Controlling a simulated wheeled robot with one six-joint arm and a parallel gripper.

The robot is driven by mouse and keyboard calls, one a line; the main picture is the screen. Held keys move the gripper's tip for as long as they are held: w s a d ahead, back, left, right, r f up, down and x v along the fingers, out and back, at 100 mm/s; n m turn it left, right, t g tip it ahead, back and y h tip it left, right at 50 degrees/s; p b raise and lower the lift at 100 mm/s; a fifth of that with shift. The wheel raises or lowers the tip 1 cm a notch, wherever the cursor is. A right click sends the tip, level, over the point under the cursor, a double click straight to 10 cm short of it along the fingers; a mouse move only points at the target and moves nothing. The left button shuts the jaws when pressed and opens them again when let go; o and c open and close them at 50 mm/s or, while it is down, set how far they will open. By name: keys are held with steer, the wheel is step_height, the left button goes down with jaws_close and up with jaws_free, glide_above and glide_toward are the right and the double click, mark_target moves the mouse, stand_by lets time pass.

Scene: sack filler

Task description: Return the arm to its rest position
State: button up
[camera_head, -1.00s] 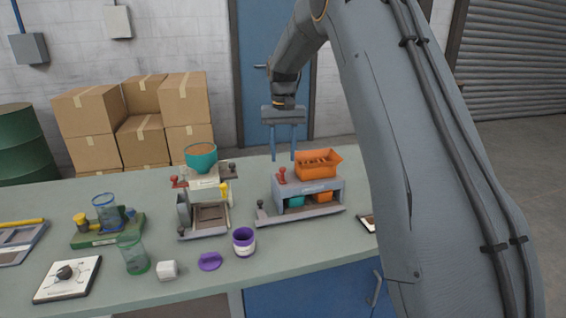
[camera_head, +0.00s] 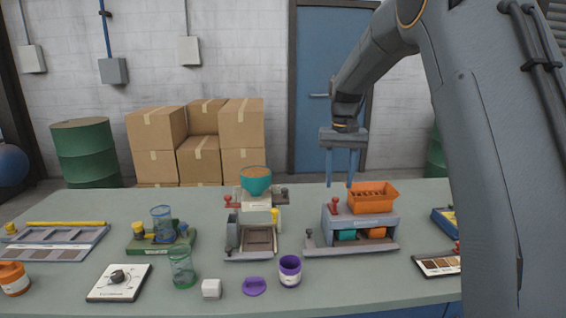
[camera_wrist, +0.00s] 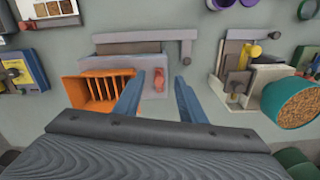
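My gripper (camera_head: 341,184) hangs above the back of the bench, with its two blue fingers pointing down and apart. It is open, and nothing shows between the fingers. In the head view it is just behind and above the grey machine (camera_head: 372,222) with the orange hopper (camera_head: 373,195). In the wrist view the open fingers (camera_wrist: 157,92) point toward that machine, with the orange hopper (camera_wrist: 98,91) to the left and a red knob (camera_wrist: 158,78) between the fingertips.
A filler with a teal bowl (camera_head: 256,180) stands left of the gripper. A purple jar (camera_head: 290,270), purple lid (camera_head: 254,286), white cube (camera_head: 211,288) and green cup (camera_head: 182,267) stand in front. Cardboard boxes (camera_head: 199,157) and a blue door (camera_head: 330,110) are behind the bench.

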steer(key=s+a+f, duration=0.1)
steer(key=s+f, duration=0.3)
steer(key=s, duration=0.6)
steer(key=s+a+f+n, duration=0.1)
steer(key=s+f, duration=0.3)
steer(key=s, duration=0.7)
steer(key=s+f+n+t, duration=0.1)
steer(key=s+f, duration=0.4)
steer(key=s, duration=0.5)
steer(key=shift+s+a, duration=0.4)
steer(key=shift+d, duration=0.1)
